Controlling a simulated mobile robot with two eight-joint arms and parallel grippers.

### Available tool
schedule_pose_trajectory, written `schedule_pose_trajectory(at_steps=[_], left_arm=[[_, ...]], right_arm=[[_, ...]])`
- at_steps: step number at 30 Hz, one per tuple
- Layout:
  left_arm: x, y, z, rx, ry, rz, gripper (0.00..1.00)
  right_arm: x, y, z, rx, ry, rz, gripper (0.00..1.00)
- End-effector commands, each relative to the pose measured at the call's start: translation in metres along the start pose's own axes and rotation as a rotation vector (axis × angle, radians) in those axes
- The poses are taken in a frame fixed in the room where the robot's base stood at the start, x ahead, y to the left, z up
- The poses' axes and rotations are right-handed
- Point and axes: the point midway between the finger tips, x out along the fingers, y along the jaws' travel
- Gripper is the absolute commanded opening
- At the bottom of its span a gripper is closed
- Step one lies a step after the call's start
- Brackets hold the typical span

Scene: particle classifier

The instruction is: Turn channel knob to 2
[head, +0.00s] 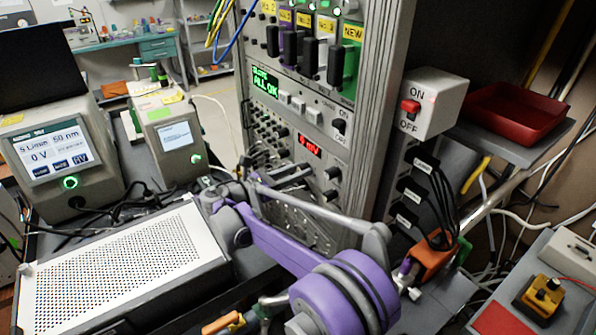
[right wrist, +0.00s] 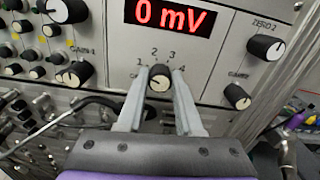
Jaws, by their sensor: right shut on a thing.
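The channel knob (right wrist: 159,82) is a small black knob with a pale face on the grey panel, seen in the right wrist view. Numbers 1, 2, 3 and 4 are printed in an arc around its top. My right gripper (right wrist: 161,74) has its two grey fingers on either side of the knob and is shut on it. The knob's pointer is too small to read clearly. In the head view my purple right arm reaches to the rack (head: 362,105), and the knob cannot be made out there. My left gripper is not in view.
A red 0 mV display (right wrist: 170,14) sits above the knob. Other knobs flank it, including ZERO 2 (right wrist: 266,47) and one below it (right wrist: 237,96). A black cable crosses at left. In the head view, a perforated white-topped box (head: 120,262) stands left of my arm.

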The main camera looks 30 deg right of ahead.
Motion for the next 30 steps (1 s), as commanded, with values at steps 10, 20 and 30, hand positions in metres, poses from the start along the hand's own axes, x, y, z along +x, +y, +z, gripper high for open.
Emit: schedule_pose_trajectory(at_steps=[10, 20, 30], left_arm=[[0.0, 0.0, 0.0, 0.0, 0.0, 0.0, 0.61], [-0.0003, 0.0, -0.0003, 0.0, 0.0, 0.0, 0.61], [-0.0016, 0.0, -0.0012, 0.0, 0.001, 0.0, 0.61]], right_arm=[[-0.0001, -0.0001, 0.0001, 0.088, 0.001, 0.0, 0.0], [-0.0001, -0.0004, 0.0002, 0.344, 0.003, 0.0, 0.0], [-0.0001, -0.0006, 0.0003, 0.61, 0.005, 0.0, 0.0]])
